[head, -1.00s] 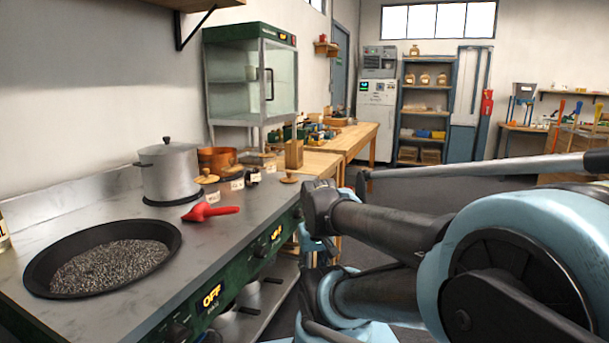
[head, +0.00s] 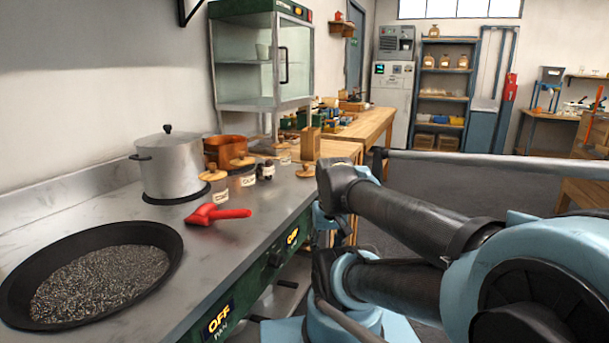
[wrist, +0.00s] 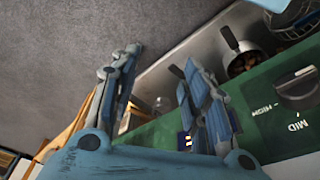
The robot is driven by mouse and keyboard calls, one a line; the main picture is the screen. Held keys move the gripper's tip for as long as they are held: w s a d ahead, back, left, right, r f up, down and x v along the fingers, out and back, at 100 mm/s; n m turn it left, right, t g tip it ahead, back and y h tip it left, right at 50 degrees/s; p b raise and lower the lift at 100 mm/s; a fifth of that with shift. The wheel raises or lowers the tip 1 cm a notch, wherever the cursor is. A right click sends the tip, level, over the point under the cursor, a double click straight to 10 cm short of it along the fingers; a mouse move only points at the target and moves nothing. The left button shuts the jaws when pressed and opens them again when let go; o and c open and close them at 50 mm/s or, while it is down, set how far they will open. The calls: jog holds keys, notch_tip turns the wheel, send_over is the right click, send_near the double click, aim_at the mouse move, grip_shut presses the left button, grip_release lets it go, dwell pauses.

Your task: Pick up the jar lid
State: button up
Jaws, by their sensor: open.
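Several round wooden lids with knobs are on the counter in the head view. One lid (head: 213,174) is beside the pot, one (head: 243,161) is near the copper pan, and one (head: 305,171) lies by the counter's right edge. I cannot tell which is the jar lid meant. Small labelled jars or tags (head: 248,181) stand near them. My gripper (wrist: 158,62) is open and empty in the wrist view, beside the green counter front (wrist: 270,115). No lid is clear between its fingers. In the head view I cannot make out its fingertips.
A grey lidded pot (head: 170,167), a red scoop (head: 216,213) and a black pan of dark grains (head: 100,277) are on the counter. A copper pan (head: 228,150) and wooden block (head: 306,145) stand behind. A glass cabinet (head: 262,65) rises beyond. Grey floor (head: 450,185) lies right.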

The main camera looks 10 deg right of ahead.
jog(key=w+r+m+g, duration=0.2)
jog(key=w+r+m, duration=1.4)
jog(key=w+r, duration=1.65)
send_over(306, 164)
jog(key=f, duration=1.3)
jog(key=shift+s+a, duration=0.2)
jog(key=shift+w+d+f, duration=0.1)
jog(key=shift+w+f, duration=0.1)
jog(key=shift+f, duration=1.1)
jog(key=shift+w+d+f, duration=0.1)
jog(key=shift+w+f, duration=0.05)
jog(key=shift+f, duration=1.1)
grip_shut()
